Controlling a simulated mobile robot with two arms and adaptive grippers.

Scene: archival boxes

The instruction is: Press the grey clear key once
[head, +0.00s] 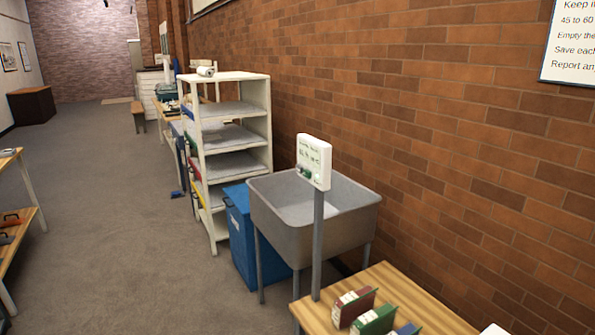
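A white control panel (314,162) stands on a grey post beside the sink, in the middle of the head view. Its face is turned to the left and carries small dark print and a green part near its lower left. The panel is seen at a slant and small, so I cannot make out which part is the grey clear key. Neither of my grippers is in view.
A grey sink (283,220) and a blue bin (241,235) stand behind the post. A wooden table (425,307) with several coloured files is in front. A white shelf unit (226,77) stands further back by the brick wall. The grey floor at left is mostly clear.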

